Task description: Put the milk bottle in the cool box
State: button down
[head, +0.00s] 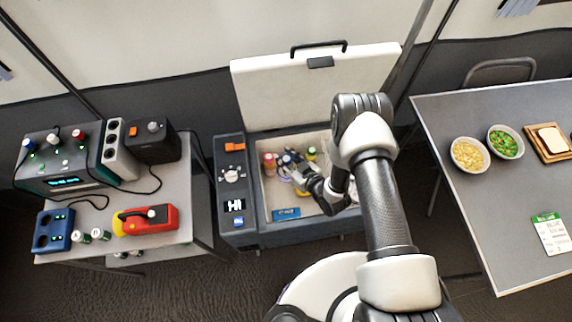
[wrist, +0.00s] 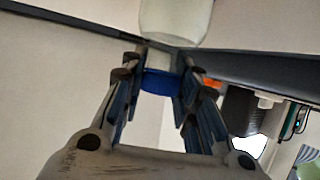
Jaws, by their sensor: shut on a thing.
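The cool box (head: 225,190) stands open in the middle of the head view, its pale lid (head: 310,88) raised at the back. My gripper (head: 292,164) is over its open compartment, towards the back left. In the wrist view my gripper (wrist: 160,88) is shut on the blue cap (wrist: 158,82) of the milk bottle, whose whitish body (wrist: 175,18) lies beyond the fingers. In the head view a blue spot (head: 287,160) shows at the fingertips; the bottle's body is mostly hidden there. I cannot tell whether the bottle touches the box floor.
Red-capped (head: 269,158) and green-capped (head: 311,153) items and a blue pack (head: 286,214) are in the box near my gripper. A table with devices (head: 150,215) stands left. A grey table (head: 490,220) with bowls and bread stands right.

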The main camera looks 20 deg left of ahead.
jog(key=shift+f+b, duration=0.65)
jog(key=shift+f, duration=1.3)
jog(key=shift+f+b, duration=0.5)
jog(key=shift+f, duration=0.15)
jog(key=c, duration=1.2)
grip_release()
jog(key=p, duration=0.4)
send_near(290, 167)
jog(key=shift+w+a, duration=0.1)
jog(key=shift+a, duration=0.05)
